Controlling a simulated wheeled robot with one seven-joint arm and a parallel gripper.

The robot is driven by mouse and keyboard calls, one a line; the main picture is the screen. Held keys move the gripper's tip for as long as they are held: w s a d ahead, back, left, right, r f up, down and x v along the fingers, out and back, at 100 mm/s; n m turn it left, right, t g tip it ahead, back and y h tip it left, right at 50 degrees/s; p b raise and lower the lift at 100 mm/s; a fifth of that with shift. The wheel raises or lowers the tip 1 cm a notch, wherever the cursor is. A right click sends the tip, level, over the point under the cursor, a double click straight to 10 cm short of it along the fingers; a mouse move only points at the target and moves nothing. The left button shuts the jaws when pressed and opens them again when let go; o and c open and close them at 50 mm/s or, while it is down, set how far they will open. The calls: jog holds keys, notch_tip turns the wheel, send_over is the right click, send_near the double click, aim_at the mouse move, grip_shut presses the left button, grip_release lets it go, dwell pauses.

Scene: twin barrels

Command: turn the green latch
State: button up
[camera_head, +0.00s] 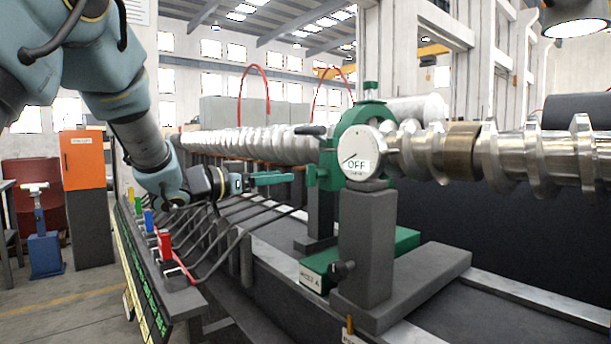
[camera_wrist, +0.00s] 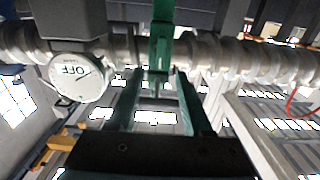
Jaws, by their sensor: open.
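The green latch (camera_head: 316,177) is a small block on the left side of the green ring clamp (camera_head: 378,112) around the metal screw shaft. In the wrist view, which is upside down, the latch (camera_wrist: 159,60) shows at the lower end of the green clamp part (camera_wrist: 161,22). My gripper (camera_head: 290,178) has long green fingers pointing right toward the latch, with a small gap left in the head view. In the wrist view my gripper (camera_wrist: 157,78) is open, its fingers on either side of the latch's line. I cannot tell whether either finger touches it.
A round white dial reading OFF (camera_head: 361,152) sits on a grey post (camera_head: 367,240) right of the latch. Bent dark rods and a panel with coloured handles (camera_head: 164,243) lie below my arm. The screw shaft (camera_head: 250,142) runs behind the gripper.

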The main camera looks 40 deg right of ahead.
aim_at(307, 173)
jog(key=d, duration=0.4)
jog(key=d+p, duration=0.1)
jog(key=d, duration=0.3)
jog(key=shift+s+d+p, duration=0.2)
jog(key=shift+d+p, duration=0.1)
jog(key=shift+d, duration=0.05)
jog(key=shift+c, duration=0.2)
grip_shut()
